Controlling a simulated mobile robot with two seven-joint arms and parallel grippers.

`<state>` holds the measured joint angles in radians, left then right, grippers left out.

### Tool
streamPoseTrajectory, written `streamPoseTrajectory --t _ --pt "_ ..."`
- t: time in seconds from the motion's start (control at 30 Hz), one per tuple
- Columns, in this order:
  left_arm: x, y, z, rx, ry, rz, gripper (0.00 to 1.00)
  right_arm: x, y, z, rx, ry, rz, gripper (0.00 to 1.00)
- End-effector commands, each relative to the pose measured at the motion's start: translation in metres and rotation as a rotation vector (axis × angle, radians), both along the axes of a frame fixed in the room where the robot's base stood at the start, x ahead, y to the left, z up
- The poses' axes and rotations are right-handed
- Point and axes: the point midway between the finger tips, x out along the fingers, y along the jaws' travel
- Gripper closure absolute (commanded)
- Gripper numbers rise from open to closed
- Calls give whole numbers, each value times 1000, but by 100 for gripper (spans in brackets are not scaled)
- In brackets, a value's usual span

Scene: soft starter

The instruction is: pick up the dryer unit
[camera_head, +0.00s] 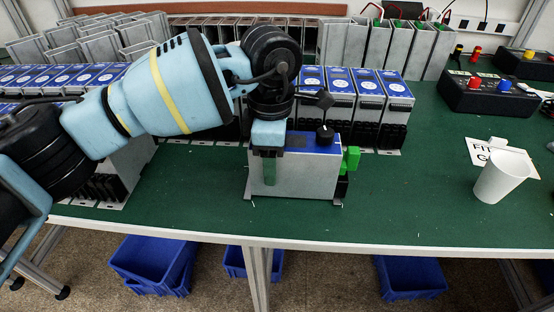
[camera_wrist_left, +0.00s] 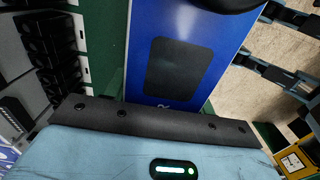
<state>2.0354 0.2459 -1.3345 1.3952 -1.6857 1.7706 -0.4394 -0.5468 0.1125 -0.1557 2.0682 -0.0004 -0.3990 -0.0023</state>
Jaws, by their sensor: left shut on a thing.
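The dryer unit, a grey metal box with a blue top face (camera_head: 305,175), sits at the front of the green table in the head view. It has a black knob on top and green connectors on its right side. My left gripper (camera_head: 268,160) comes down over its left part and is shut on it, with a finger against the near side. In the left wrist view, its blue face (camera_wrist_left: 190,60) with a dark panel fills the middle. The far finger is hidden. The box looks upright, at or just above the tabletop; I cannot tell which. My right gripper is not in view.
Several similar blue-faced units (camera_head: 368,95) stand in a row close behind. Grey housings (camera_head: 345,42) stand further back. A white cup (camera_head: 500,178) and a paper sign (camera_head: 478,150) are at the right. The table (camera_head: 415,200) is clear between the box and cup.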

Motion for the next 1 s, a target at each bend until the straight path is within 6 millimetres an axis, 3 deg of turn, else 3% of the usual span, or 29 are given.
streamPoseTrajectory --t 0.27,1.0 --pt "0 -1 35 -2 -5 -1 85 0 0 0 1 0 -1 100" --pt "-141 -12 43 -2 -2 -4 85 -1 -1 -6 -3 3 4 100"
